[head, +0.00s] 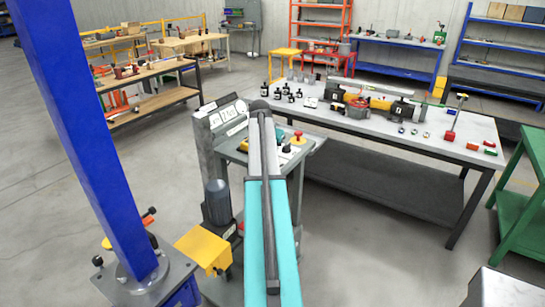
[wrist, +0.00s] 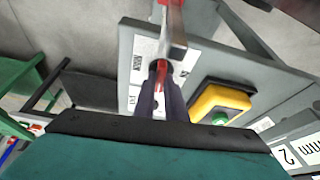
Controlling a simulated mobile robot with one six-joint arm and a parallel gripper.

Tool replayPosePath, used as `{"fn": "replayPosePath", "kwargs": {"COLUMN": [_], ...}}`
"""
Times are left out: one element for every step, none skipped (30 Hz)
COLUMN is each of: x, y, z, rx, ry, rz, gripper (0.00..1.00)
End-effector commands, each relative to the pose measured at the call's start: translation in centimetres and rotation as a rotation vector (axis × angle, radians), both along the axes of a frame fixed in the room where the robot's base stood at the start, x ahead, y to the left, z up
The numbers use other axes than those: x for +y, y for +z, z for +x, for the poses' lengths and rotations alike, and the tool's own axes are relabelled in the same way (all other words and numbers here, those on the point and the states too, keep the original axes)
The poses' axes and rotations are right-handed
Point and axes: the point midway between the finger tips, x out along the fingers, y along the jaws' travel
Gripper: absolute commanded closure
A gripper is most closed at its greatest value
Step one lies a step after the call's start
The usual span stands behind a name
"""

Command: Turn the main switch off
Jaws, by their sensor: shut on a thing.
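The main switch shows in the wrist view as a red handle (wrist: 161,69) on a white lettered plate (wrist: 136,73) on the grey control panel (wrist: 128,42). My gripper (wrist: 162,84) has its dark fingers shut on this red handle. The fingers cover part of the handle, and its exact turn angle is hard to tell.
A yellow box with a green button (wrist: 220,117) sits close right of the fingers. A grey metal bar (wrist: 176,50) rises just beyond them.

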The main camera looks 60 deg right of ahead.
Motion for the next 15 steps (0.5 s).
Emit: {"fn": "replayPosePath", "kwargs": {"x": [-0.03,-0.04,-0.04,-0.04,-0.03,-0.02,-0.01,-0.01,0.00,0.01,0.00,0.01,0.01,0.01,0.02], "y": [-0.06,-0.04,-0.03,-0.03,-0.03,-0.02,-0.02,-0.01,-0.02,-0.01,0.00,0.00,0.01,0.01,0.02], "z": [0.12,0.12,0.13,0.13,0.13,0.13,0.13,0.12,0.11,0.11,0.10,0.09,0.09,0.09,0.08], "rx": [0.000,0.000,0.000,0.000,0.000,-0.001,0.000,0.000,0.001,0.000,0.000,0.000,0.000,0.000,-0.001], "ry": [-0.023,-0.038,-0.054,-0.066,-0.075,-0.087,-0.095,-0.102,-0.108,-0.113,-0.117,-0.120,-0.122,-0.123,-0.124], "rz": [0.000,0.000,-0.001,-0.001,0.000,0.000,0.001,0.001,0.001,0.001,0.001,0.001,0.001,0.001,0.001], "gripper": [1.00,1.00,1.00,1.00,1.00,1.00,1.00,1.00,1.00,1.00,1.00,1.00,1.00,1.00,1.00]}}
